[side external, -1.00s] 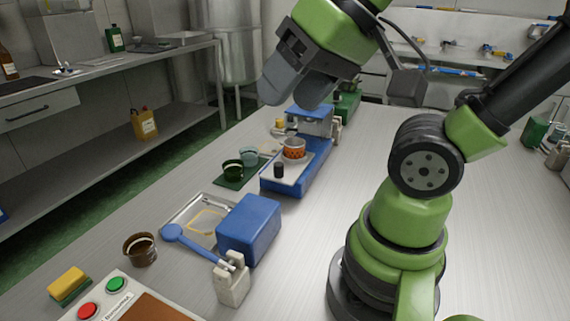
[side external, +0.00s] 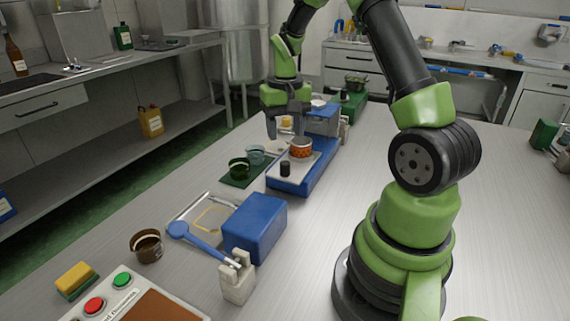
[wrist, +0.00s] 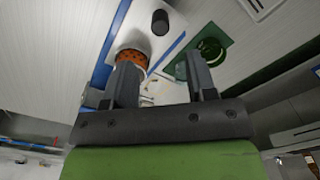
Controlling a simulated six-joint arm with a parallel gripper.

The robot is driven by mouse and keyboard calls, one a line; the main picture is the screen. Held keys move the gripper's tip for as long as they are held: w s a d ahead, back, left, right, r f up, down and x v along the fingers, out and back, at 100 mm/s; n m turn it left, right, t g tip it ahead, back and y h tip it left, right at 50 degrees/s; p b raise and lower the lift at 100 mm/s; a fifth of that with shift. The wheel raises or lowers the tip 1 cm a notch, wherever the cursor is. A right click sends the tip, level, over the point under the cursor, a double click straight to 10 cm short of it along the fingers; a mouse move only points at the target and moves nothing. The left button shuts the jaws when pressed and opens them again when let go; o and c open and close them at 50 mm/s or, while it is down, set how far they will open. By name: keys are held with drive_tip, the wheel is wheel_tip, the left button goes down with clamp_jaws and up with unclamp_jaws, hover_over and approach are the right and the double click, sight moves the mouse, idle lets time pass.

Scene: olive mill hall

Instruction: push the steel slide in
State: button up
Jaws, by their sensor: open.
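The steel slide (side external: 309,161) is a flat pale plate on a long blue base (side external: 316,173). A black knob (side external: 285,168) stands at its near end, and an orange patterned cup (side external: 301,148) stands on it. The base runs back to a blue and grey housing (side external: 322,121). My gripper (side external: 285,128) is open and points down, near the far left side of the cup. In the wrist view, my fingers (wrist: 161,66) are apart with nothing held; one overlaps the cup (wrist: 131,56). The slide (wrist: 140,18) and knob (wrist: 160,22) show beyond them. Whether a finger touches anything cannot be told.
Left of the base, a green mat (side external: 237,182) holds a dark green cup (side external: 239,167) and a glassy cup (side external: 255,154). Nearer are a blue box (side external: 256,228), a blue-handled lever (side external: 200,241), a steel tray (side external: 183,215) and a brown cup (side external: 146,245). The table right of the base is clear.

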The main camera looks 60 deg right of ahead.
sight(285, 162)
wheel_tip(285, 162, down, 9)
drive_tip(key=shift+a+f, duration=0.1)
drive_tip(key=shift+f, duration=0.05)
idle(0.4)
